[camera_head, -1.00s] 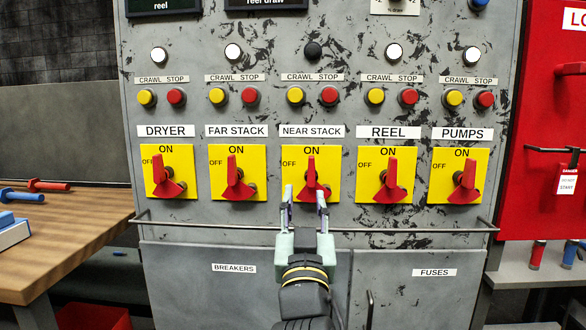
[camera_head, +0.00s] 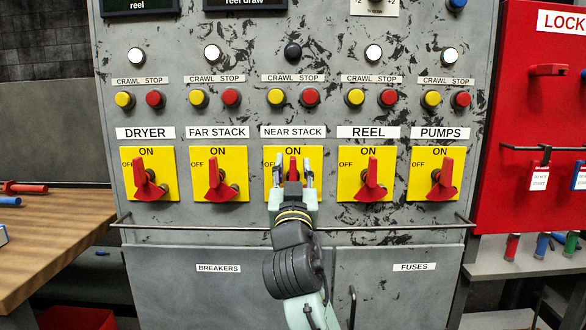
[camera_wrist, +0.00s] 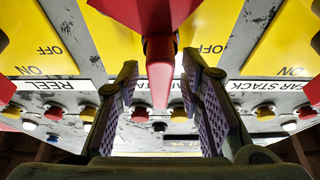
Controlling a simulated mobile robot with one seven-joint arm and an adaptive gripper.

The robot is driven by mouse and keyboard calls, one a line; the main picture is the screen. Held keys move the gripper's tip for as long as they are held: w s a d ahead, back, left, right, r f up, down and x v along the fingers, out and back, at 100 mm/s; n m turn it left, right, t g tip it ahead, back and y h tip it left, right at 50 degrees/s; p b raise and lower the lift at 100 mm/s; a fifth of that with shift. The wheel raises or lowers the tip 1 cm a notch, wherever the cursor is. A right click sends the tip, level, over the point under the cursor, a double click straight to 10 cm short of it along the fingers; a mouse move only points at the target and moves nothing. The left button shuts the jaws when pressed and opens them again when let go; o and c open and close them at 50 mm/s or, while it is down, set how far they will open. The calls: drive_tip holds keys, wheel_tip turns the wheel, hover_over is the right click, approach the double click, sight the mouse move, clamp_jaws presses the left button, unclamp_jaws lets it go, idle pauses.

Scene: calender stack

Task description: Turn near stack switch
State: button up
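The near stack switch has a red handle (camera_head: 293,168) on a yellow plate (camera_head: 269,183) under the NEAR STACK label (camera_head: 293,132). The visible part of the handle points up towards ON; its lower part is hidden behind my gripper in the head view. My gripper (camera_head: 293,174) is open, one finger on each side of the handle. In the wrist view, which is upside down, the red handle (camera_wrist: 160,60) stands between the two purple-padded fingers (camera_wrist: 160,85). Gaps show on both sides, and the fingers do not look closed on it.
Similar red switches for DRYER (camera_head: 147,178), FAR STACK (camera_head: 217,180), REEL (camera_head: 370,182) and PUMPS (camera_head: 441,180) flank it. A horizontal rail (camera_head: 180,227) crosses the panel below the switches. The lamp (camera_head: 293,52) above NEAR STACK is dark; the others are white.

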clamp_jaws()
idle(0.4)
drive_tip(key=shift+n, duration=0.5)
drive_tip(key=n+y, duration=0.1)
drive_tip(key=n, duration=0.1)
drive_tip(key=n+y, duration=0.1)
drive_tip(key=n, duration=0.1)
drive_tip(key=a+n+y, duration=0.1)
drive_tip(key=n, duration=0.1)
drive_tip(key=shift+f+n+g+y, duration=0.15)
drive_tip(key=shift+n+g+y, duration=0.25)
drive_tip(key=n, duration=0.2)
drive_tip(key=n+g+y, duration=0.1)
drive_tip(key=n, duration=0.1)
drive_tip(key=n+y, duration=0.1)
drive_tip(key=n, duration=0.1)
drive_tip(key=shift+a+f+g, duration=0.3)
drive_tip(key=shift+a+g, duration=0.05)
drive_tip(key=shift+g, duration=0.05)
drive_tip(key=shift+a+f+n+g+y, duration=0.2)
drive_tip(key=shift+n+g, duration=0.35)
drive_tip(key=shift+n, duration=0.9)
drive_tip(key=shift+f+n+g+y, duration=0.15)
drive_tip(key=shift+f+n+g, duration=0.25)
drive_tip(key=shift+n, duration=1)
drive_tip(key=shift+a+f+n+g+y, duration=0.15)
drive_tip(key=shift+n+g, duration=0.5)
drive_tip(key=shift+n, duration=0.8)
